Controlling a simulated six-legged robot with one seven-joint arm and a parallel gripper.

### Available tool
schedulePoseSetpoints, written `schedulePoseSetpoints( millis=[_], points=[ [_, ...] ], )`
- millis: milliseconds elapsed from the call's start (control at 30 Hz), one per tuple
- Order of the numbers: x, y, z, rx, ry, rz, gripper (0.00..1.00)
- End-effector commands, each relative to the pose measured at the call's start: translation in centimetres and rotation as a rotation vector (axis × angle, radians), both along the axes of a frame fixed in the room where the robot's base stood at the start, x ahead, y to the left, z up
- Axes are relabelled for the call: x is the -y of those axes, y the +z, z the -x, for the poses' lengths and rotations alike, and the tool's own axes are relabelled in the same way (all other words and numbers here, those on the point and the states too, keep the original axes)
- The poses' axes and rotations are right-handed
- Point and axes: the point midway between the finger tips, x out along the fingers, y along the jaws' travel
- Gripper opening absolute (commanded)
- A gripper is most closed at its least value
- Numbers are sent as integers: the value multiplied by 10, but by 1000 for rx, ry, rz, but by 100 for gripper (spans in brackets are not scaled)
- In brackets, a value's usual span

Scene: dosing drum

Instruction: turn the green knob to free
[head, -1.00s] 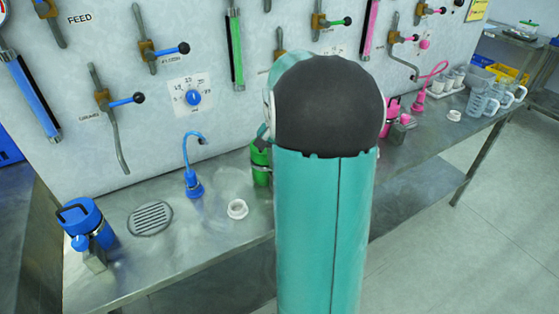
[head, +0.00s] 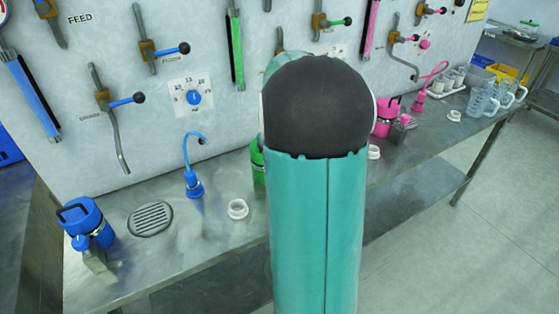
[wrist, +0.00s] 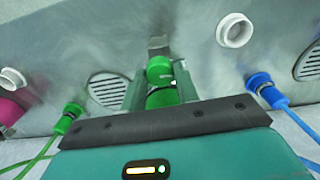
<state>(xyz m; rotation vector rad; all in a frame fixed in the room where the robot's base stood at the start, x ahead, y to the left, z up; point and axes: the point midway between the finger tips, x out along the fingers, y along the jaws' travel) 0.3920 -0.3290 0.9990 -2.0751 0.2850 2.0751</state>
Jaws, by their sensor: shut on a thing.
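In the wrist view the green knob (wrist: 160,67) is a round green piece between the two teal fingers of my gripper (wrist: 160,76), which is shut on it. A green body (wrist: 162,98) shows just behind the knob, between the fingers, with a grey metal block (wrist: 158,43) beyond. In the head view my arm covers the gripper and the knob; only an edge of the green canister (head: 258,160) shows left of the arm. No marking on the knob is readable.
A blue canister (head: 80,222), a round drain (head: 150,218), a blue hose nozzle (head: 193,183) and a white ring (head: 237,209) stand on the steel bench left of my arm. A pink canister (head: 386,117) stands right. Levers and tubes cover the wall panel behind.

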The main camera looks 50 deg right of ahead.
Motion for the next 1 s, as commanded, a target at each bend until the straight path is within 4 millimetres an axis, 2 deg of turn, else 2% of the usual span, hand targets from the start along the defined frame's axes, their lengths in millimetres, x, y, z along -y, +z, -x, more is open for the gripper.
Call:
schedulePoseSetpoints(
  millis=[300,800,833,933,1000],
  points=[
    [0,1,0,0,120,0,8],
    [0,1,0,0,140,1,8],
    [0,1,0,0,140,1,34],
    [0,1,0,0,139,1,52],
    [0,1,0,0,139,0,52]
  ],
)
